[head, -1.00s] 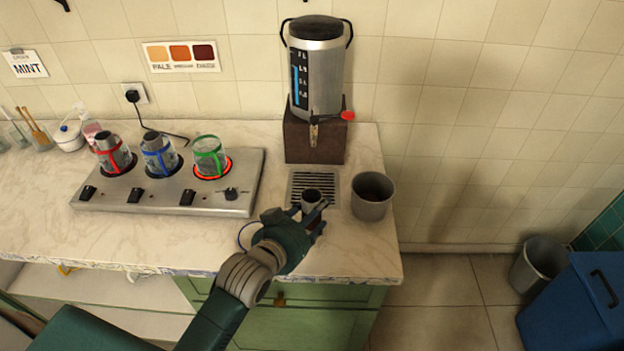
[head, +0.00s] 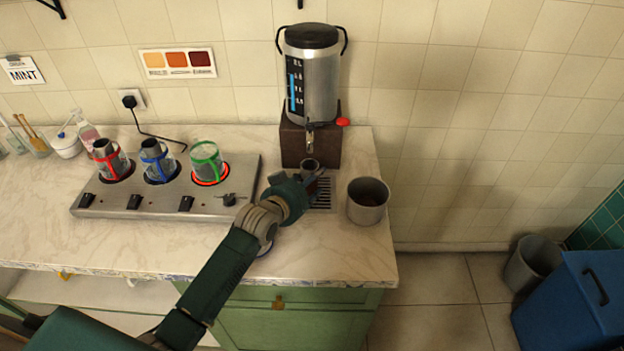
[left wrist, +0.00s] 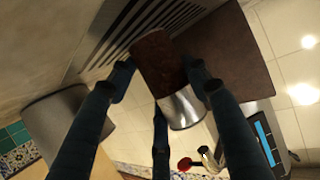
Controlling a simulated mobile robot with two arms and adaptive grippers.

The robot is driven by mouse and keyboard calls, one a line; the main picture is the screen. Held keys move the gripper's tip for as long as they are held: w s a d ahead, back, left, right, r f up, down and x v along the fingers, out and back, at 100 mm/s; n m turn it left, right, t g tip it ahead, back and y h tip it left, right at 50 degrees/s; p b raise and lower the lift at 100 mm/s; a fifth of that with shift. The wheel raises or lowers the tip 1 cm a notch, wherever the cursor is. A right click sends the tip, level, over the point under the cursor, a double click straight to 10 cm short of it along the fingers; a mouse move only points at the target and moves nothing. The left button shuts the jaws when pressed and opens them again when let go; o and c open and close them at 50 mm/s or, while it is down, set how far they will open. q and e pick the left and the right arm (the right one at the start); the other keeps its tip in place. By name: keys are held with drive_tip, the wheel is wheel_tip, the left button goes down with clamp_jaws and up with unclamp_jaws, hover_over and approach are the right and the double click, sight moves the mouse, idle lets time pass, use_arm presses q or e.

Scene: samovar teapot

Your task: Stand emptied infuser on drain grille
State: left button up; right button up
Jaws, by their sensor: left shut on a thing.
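In the left wrist view the infuser (left wrist: 183,108) shows one brown end and one shiny metal end between the fingers (left wrist: 160,85). The slatted grille (left wrist: 152,22) lies beyond it. Whether the infuser touches the grille cannot be told. The fingers and hand hide part of the grille in the head view. My right gripper is not in view.
The samovar urn (head: 311,85) with a red-handled tap stands on a brown base (head: 325,150) right behind the infuser. A grey bin-like pot (head: 367,202) stands right of the grille. A heater plate (head: 140,207) with several glasses is at left.

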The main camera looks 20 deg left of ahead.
use_arm(q)
drive_tip(key=shift+s+r, duration=0.1)
drive_tip(key=o, duration=0.8)
drive_tip(key=shift+f, duration=0.2)
drive_tip(key=shift+o, duration=0.5)
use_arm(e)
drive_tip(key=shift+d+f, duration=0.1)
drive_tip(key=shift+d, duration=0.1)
use_arm(q)
drive_tip(key=shift+r, duration=0.1)
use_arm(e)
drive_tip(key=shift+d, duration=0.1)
use_arm(q)
drive_tip(key=shift+s+r, duration=0.1)
drive_tip(key=shift+s, duration=0.05)
drive_tip(key=b+v, duration=0.1)
drive_tip(key=v, duration=1)
drive_tip(key=shift+s+r, duration=0.2)
drive_tip(key=shift+s, duration=0.05)
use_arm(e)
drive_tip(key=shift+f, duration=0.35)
